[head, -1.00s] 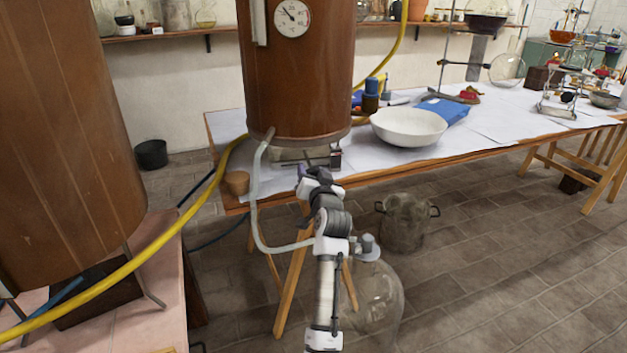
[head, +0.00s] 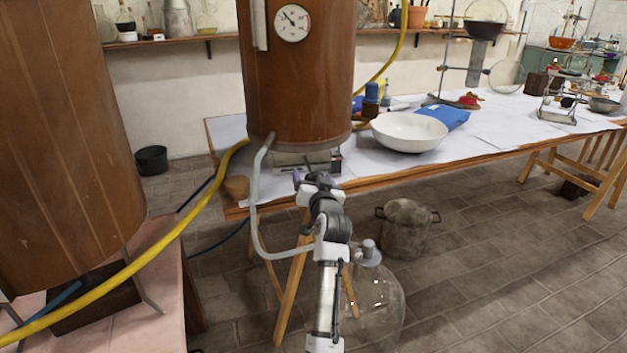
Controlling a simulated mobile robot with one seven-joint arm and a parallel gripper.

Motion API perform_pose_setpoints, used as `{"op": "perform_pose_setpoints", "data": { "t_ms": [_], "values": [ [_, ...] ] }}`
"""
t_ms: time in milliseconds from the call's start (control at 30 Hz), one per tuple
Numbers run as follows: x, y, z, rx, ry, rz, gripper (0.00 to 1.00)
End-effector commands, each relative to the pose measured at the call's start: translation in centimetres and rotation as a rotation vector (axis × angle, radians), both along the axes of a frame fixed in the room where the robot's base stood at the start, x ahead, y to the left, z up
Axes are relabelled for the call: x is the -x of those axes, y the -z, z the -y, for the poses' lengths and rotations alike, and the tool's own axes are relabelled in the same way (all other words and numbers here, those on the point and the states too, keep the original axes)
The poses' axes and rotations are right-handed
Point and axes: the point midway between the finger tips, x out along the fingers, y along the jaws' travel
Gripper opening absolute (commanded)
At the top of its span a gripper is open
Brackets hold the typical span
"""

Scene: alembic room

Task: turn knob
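A tall copper-brown boiler (head: 297,90) with a round dial gauge (head: 292,22) stands on the white-covered table. Under it sits a low burner or stand (head: 300,158) with a small dark part (head: 335,161) at its right end. I cannot make out a knob clearly; my gripper and the boiler's shadow cover part of that area. My gripper (head: 314,177) is at the table's front edge, just in front of the burner and pointing at it. Its fingertips are small and partly hidden by the wrist, so I cannot tell how far apart they are or whether they touch anything.
A grey hose (head: 256,205) loops down from the boiler, close left of my arm. A yellow hose (head: 190,230) crosses at left. A white bowl (head: 409,133) stands right on the table (head: 490,140). A glass vessel (head: 377,305) and metal pot (head: 405,229) are on the floor.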

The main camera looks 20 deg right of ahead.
Motion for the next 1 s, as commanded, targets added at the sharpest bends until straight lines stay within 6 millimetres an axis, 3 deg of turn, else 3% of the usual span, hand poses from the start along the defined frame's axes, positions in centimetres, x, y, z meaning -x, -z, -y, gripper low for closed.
{"op": "perform_pose_setpoints", "data": {
  "t_ms": [367,1000],
  "values": [
    [0.8,0.0,0.0,-0.001,0.001,0.002,0.75],
    [12.5,0.0,-1.7,-0.001,0.0,0.001,0.75]
  ]
}}
